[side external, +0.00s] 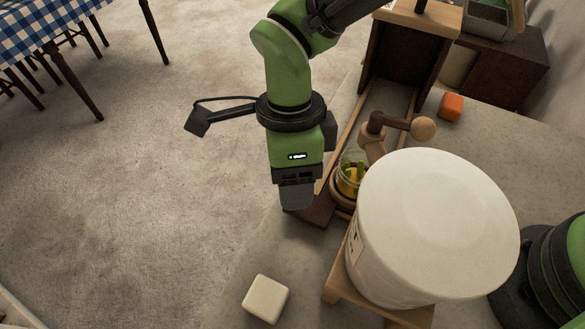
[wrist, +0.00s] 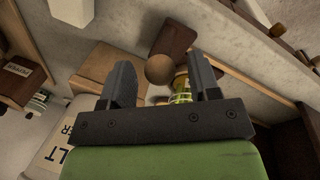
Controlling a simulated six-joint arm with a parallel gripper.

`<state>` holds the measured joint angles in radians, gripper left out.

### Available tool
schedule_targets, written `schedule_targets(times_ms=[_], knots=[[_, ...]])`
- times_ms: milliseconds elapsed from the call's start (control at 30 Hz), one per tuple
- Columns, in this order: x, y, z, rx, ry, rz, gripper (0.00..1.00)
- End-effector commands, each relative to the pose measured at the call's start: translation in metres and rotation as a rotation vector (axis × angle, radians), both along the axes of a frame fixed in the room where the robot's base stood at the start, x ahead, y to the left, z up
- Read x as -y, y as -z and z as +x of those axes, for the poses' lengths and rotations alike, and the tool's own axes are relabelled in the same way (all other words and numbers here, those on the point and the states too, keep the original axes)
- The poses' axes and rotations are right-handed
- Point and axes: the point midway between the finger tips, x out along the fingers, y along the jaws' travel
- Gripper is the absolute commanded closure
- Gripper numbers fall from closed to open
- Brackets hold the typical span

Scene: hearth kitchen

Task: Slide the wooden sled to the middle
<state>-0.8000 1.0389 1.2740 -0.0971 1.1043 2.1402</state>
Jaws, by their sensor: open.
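The wooden sled (side external: 342,198) sits low in a railed wooden track, at the near end, partly hidden by the white tub. A glass jar (side external: 350,177) with yellow-green pieces stands on it and also shows in the wrist view (wrist: 181,88). Beside the jar rises a wooden post with a dark arm and a pale ball knob (side external: 423,129). My gripper (side external: 297,203) points down left of the jar, apart from it in the picture. In the wrist view its two fingers (wrist: 162,80) are spread, with a round wooden end (wrist: 160,69) appearing between them; its distance is unclear.
A large white tub (side external: 437,225) on a wooden stand blocks the view right of the sled. A white cube (side external: 265,298) lies in front, and an orange cube (side external: 451,106) lies beyond the track. A wooden housing (side external: 402,50) stands at the track's far end.

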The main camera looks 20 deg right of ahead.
Motion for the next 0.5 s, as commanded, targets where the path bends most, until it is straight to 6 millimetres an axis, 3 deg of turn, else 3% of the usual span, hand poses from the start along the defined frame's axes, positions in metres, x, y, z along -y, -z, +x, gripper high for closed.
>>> schedule_targets(times_ms=[133, 367, 500], knots=[[0.0, -0.0003, 0.0001, 0.0, 0.0, 0.0, 0.46], [-0.0001, -0.0006, 0.0001, 0.0, 0.0, 0.0, 0.99], [0.001, -0.0007, 0.0013, 0.0, 0.001, 0.001, 1.0]])
